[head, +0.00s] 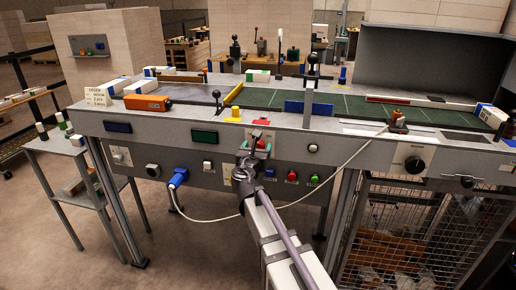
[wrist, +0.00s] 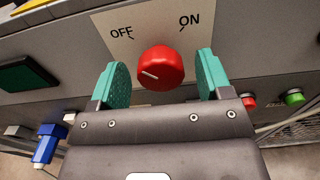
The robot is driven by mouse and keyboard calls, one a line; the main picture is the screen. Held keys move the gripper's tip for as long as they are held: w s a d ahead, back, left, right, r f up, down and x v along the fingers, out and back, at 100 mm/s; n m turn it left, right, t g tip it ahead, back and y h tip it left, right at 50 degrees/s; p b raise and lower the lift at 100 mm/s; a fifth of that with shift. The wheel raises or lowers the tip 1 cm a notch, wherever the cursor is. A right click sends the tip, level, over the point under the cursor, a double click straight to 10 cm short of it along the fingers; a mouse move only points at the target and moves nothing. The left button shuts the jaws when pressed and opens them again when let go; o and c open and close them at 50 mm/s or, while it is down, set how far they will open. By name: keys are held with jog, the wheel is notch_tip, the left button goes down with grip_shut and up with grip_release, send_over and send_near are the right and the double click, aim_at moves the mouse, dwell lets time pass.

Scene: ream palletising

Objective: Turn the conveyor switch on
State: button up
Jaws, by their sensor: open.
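The conveyor switch is a round red knob (wrist: 160,68) on a pale plate (wrist: 112,18) marked OFF at left and ON at right. The short white line on the knob lies on its left part, on the OFF side. My gripper (wrist: 162,76) is open, with one teal finger pad on each side of the knob. A gap shows between the knob and each pad, so the gripper appears not to touch it. In the head view my gripper (head: 257,147) is at the front panel of the conveyor bench, and largely covers the switch there.
A green button (wrist: 294,96) and a red button (wrist: 248,102) sit right of the gripper. A blue plug (wrist: 47,145) sticks out at left. A white cable (head: 300,201) hangs across the front below. The green conveyor belt (head: 345,107) runs along the bench top.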

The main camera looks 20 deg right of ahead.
jog(key=shift+w+d, duration=0.3)
jog(key=shift+w, duration=0.15)
jog(key=c, duration=0.9)
